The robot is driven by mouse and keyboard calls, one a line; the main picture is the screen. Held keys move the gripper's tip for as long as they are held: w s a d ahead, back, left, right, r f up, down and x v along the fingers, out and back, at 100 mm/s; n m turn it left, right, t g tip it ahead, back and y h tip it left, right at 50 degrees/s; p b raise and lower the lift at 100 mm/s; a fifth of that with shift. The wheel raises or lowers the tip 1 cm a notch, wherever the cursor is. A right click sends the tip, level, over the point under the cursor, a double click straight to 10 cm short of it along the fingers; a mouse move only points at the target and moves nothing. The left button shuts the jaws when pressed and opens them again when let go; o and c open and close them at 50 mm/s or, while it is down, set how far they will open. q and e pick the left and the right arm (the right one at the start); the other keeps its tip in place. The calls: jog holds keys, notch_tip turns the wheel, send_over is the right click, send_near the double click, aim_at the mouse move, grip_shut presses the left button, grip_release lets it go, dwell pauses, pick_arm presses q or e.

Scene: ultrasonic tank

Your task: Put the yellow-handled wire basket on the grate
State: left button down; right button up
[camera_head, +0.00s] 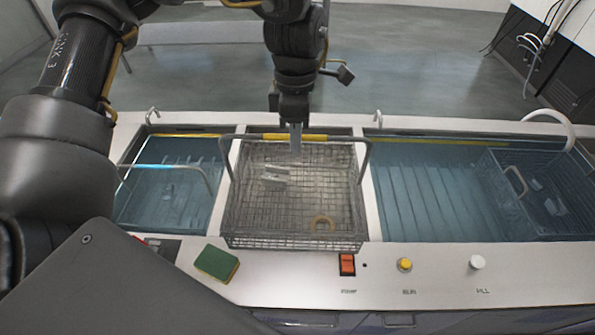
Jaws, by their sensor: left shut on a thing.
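The yellow-handled wire basket (290,243) is over the middle bay of the counter and looks roughly level. Its yellow grip (312,137) runs across the top of the handle. My left gripper (295,143) comes down from above and is shut on that yellow grip. Inside the basket lie a pale metal part (275,175) and a tan ring (322,222). The basket's front edge overlaps the bay's front rim. The grate is not clearly visible; the basket covers the middle bay, and I cannot tell whether they touch. My right gripper is not in view.
A water-filled basin (165,185) on the left holds a blue-handled basket (163,167). A larger basin (430,205) on the right holds another wire basket (540,195). A green sponge (216,263), red switch (347,264), yellow knob (404,264) and white knob (477,262) sit on the front counter.

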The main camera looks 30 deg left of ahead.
pick_arm(q)
jog(key=shift+w+a, duration=0.15)
jog(key=shift+a, duration=0.1)
jog(key=p, duration=0.4)
send_over(285, 142)
jog(key=s+d, duration=0.3)
jog(key=s, duration=0.1)
notch_tip(285, 142, down, 3)
jog(key=w+a+f, duration=0.1)
jog(key=f, duration=0.1)
jog(key=w+a+f+p, duration=0.1)
jog(key=w+f, duration=0.1)
jog(key=w+a+f+p, duration=0.1)
jog(key=f, duration=0.1)
jog(key=shift+w+f, duration=0.15)
jog(key=shift+f, duration=0.2)
notch_tip(285, 142, down, 3)
jog(key=shift+r+p, duration=0.1)
jog(key=shift+p, duration=1.05)
jog(key=shift+f, duration=0.2)
jog(key=c, duration=1.5)
grip_release()
jog(key=shift+o, duration=0.2)
